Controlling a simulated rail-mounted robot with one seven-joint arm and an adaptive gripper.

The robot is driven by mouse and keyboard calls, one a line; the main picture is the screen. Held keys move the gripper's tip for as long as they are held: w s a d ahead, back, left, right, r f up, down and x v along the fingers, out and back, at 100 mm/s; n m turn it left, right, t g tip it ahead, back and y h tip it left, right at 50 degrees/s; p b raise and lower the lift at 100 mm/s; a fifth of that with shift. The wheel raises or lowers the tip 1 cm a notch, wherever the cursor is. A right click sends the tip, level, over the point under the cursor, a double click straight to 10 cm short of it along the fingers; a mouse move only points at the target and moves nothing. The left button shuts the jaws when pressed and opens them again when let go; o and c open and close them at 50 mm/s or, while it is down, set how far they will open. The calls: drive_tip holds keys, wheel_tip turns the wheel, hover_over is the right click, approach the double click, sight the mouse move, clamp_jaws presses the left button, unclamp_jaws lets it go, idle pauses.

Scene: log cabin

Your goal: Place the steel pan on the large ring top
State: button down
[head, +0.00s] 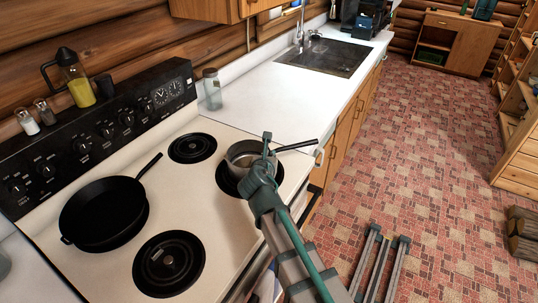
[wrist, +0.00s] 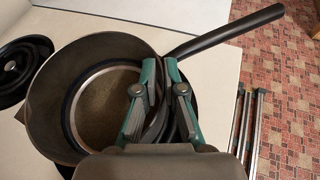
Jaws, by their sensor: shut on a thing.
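The steel pan (head: 240,150), a grey saucepan with a long black handle, is over the right-hand ring (head: 222,181) of the stove. In the wrist view the pan (wrist: 50,105) fills the left and middle, its handle pointing up right. My gripper (head: 266,152) is shut on the pan's wall near the handle; its green fingers (wrist: 160,75) show close in the wrist view. I cannot tell whether the pan touches the ring. A large ring (head: 169,263) at the front is bare. The pan's near side is partly hidden by my gripper.
A black skillet (head: 103,212) sits on the left ring. A smaller bare ring (head: 192,148) lies at the back. A glass jar (head: 212,90) stands on the white counter (head: 283,98). An oil bottle (head: 76,80) and two shakers (head: 36,117) stand on the stove's back panel (head: 95,130).

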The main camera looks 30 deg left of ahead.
drive_tip(key=shift+f, duration=0.15)
drive_tip(key=c, duration=1.3)
unclamp_jaws()
drive_tip(key=shift+o, duration=0.2)
drive_tip(key=b+v, duration=0.2)
drive_tip(key=v, duration=1)
